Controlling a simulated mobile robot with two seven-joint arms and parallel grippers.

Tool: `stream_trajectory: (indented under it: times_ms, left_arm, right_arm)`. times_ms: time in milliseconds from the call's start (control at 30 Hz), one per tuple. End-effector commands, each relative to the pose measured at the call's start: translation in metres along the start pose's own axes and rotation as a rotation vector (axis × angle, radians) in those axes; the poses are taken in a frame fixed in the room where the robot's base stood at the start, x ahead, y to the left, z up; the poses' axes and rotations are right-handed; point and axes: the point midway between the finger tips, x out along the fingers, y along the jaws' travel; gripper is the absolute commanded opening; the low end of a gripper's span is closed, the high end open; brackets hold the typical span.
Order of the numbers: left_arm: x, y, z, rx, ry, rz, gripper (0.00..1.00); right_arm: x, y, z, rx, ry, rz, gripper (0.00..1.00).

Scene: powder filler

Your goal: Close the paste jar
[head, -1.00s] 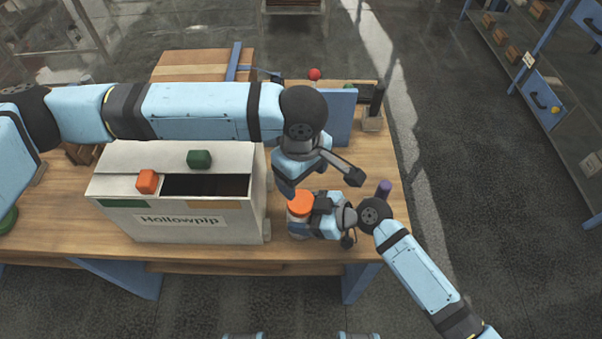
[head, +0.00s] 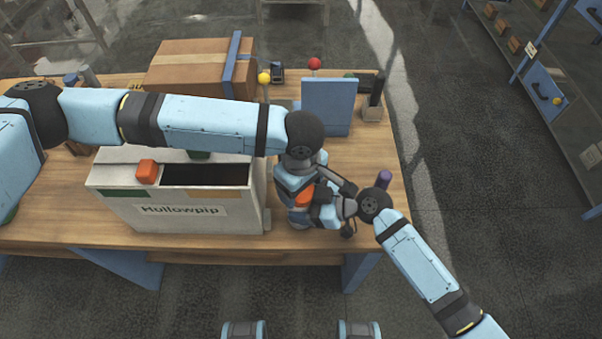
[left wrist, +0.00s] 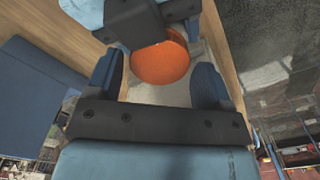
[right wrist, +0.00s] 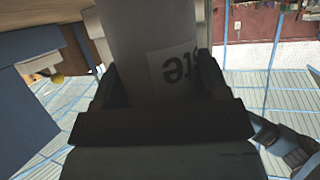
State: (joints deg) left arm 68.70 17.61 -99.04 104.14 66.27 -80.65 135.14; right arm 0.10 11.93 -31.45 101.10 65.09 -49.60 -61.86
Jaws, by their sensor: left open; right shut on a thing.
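The paste jar (right wrist: 140,30) is a pale cylinder with a label ending in "te" in the right wrist view. My right gripper (right wrist: 160,80) is shut on its body from the side. The orange lid (left wrist: 160,62) shows on top of the jar in the left wrist view; whether it is screwed tight I cannot tell. My left gripper (left wrist: 165,85) is open, with one finger on each side of the lid and gaps visible. In the head view the lid (head: 304,195) is partly hidden by my left gripper, above the jar at the front right of the table.
A white box (head: 180,212) labelled Hollowpip stands left of the jar, with an orange block (head: 147,172) on its top. A blue panel (head: 328,108) stands behind.

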Motion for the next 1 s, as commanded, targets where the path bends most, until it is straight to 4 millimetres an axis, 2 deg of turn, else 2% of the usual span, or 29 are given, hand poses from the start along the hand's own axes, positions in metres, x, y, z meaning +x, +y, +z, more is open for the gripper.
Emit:
stream_trajectory:
  times_ms: [133,367,400,567,700,733,800,833,1000]
  left_arm:
    - [0.007,-0.0001,0.0001,0.0,0.0,0.0,0.74]
    - [0.0076,-0.0001,0.0,0.0,0.0,0.0,0.74]
    - [0.0075,-0.0001,0.0,0.0,0.0,0.0,0.72]
    - [0.0074,-0.0001,-0.0001,0.0,0.0,0.0,0.35]
    - [0.0073,-0.0001,-0.0001,0.0,0.0,0.0,0.35]
    - [0.0073,-0.0001,-0.0001,0.0,0.0,0.0,0.7]
    - [0.0073,-0.0001,-0.0001,0.0,0.0,0.001,0.86]
    - [0.0072,-0.0001,-0.0001,0.0,0.0,0.001,0.89]
    - [0.0072,0.0,-0.0002,0.0,0.0,0.001,0.89]
  right_arm:
    - [-0.0001,0.0002,-0.0004,0.0,0.0,0.0,0.01]
    - [0.0,0.0002,-0.0003,0.0,0.001,0.0,0.01]
    - [0.0,0.0001,-0.0003,0.0,0.001,0.0,0.01]
    - [0.0,0.0001,-0.0003,0.0,0.0,0.0,0.01]
    - [-0.0001,0.0002,-0.0003,0.0,0.0,0.0,0.01]
    - [-0.0001,0.0002,-0.0003,0.0,0.0,0.0,0.01]
    - [-0.0001,0.0002,-0.0003,0.0,0.0,0.0,0.01]
    - [-0.0001,0.0002,-0.0003,0.0,0.0,0.0,0.01]
    - [0.0,0.0001,-0.0003,0.0,0.0,0.0,0.01]
